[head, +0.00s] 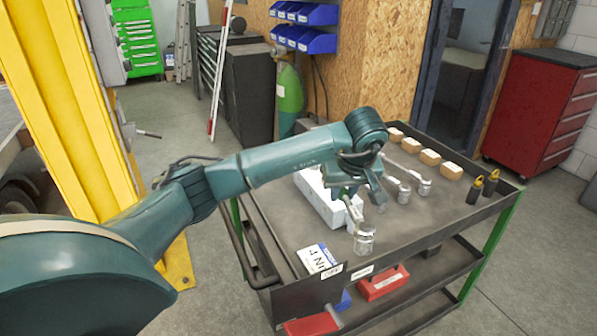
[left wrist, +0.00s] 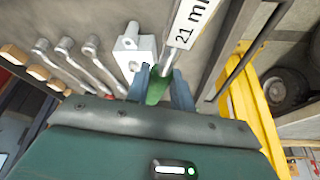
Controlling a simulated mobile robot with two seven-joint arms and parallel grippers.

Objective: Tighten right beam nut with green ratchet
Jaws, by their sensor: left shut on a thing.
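My left gripper (head: 358,190) is over the dark tool cart, pointing down. In the left wrist view its fingers (left wrist: 160,88) are closed around the green handle of the ratchet (left wrist: 156,92). A silver socket end (head: 365,240) shows below the gripper in the head view, near the cart's front edge. I cannot tell whether it touches the cart top. The right beam nut cannot be made out in either view. My right gripper is not in view.
The cart (head: 440,225) carries a white block (head: 318,200), other silver ratchets (head: 424,187), wooden blocks (head: 430,157) and a "21 mm" label (left wrist: 188,22). A yellow post (head: 65,110) stands at left. A red cabinet (head: 540,110) stands behind right.

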